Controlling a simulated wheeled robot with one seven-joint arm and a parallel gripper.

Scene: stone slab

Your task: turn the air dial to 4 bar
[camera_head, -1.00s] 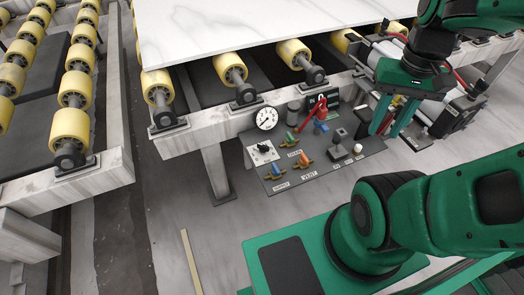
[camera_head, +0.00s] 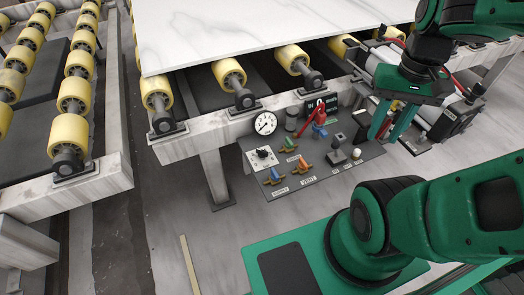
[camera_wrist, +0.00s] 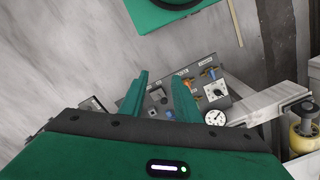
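The air dial (camera_head: 262,157) is a small dark knob on a white plate at the left end of the grey control panel (camera_head: 318,174). It also shows in the wrist view (camera_wrist: 216,91). The dial's markings and setting are too small to read. A round white pressure gauge (camera_head: 265,123) stands just behind it; its reading is unclear. My gripper (camera_head: 384,138) is open and empty, with two green fingers pointing down beside the panel's right end, well away from the dial. In the wrist view my gripper (camera_wrist: 158,80) has a clear gap between its fingers.
The panel carries orange and blue valve handles (camera_head: 305,161), a red lever (camera_head: 314,120) and a black joystick-like control (camera_head: 337,156) between gripper and dial. A roller conveyor beam with a white stone slab (camera_head: 270,30) stands behind.

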